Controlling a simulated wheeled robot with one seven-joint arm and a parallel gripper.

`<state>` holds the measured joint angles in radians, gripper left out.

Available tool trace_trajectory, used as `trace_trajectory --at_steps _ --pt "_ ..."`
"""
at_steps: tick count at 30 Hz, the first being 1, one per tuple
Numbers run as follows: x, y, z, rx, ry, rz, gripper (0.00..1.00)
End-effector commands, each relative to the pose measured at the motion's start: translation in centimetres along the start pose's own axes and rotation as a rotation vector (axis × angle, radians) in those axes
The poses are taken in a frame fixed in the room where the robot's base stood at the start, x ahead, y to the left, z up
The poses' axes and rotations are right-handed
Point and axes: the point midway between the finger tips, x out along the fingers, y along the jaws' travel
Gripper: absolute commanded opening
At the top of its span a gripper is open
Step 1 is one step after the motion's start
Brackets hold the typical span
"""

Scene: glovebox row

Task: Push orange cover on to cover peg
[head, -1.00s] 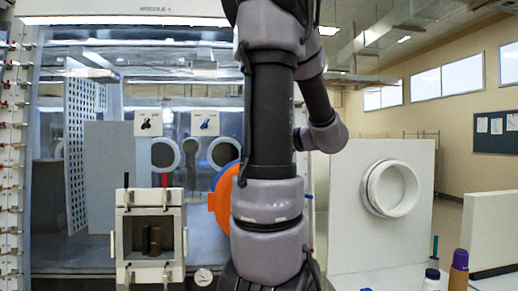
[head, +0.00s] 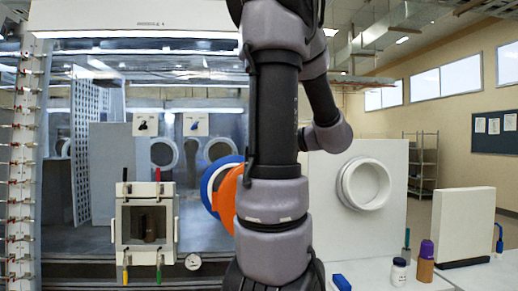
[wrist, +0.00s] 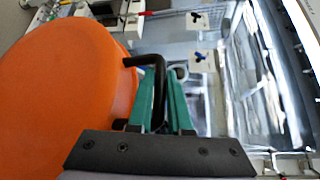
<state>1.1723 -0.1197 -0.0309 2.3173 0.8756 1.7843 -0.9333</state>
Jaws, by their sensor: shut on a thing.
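The orange cover (head: 228,203) is a round disc, seen at a slant in the head view and partly hidden behind my arm. In the wrist view the orange cover (wrist: 65,80) fills the left side. My gripper (wrist: 160,76) has green fingers shut on the cover's black bent handle (wrist: 150,61). The gripper is hidden behind my arm in the head view. Two white plates, one with a black fitting (head: 144,124) and one with a blue fitting (head: 196,123), are on the glovebox front; I cannot tell which, if either, is the cover peg.
A blue ring (head: 208,182) shows just left of the cover; I cannot tell whether they touch. A small open white box (head: 131,190) stands at left. A white panel with a round port (head: 345,188) is at right. Bottles (head: 425,262) stand at lower right.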

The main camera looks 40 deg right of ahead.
Motion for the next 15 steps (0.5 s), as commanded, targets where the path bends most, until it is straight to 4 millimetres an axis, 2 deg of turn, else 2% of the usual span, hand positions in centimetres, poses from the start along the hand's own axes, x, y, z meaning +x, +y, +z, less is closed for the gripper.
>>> trace_trajectory --at_steps 6,15 --pt "0.0 -0.1 0.0 0.000 0.000 -0.002 0.00" --pt "1.7 1.0 0.3 0.001 0.002 -0.003 0.00"
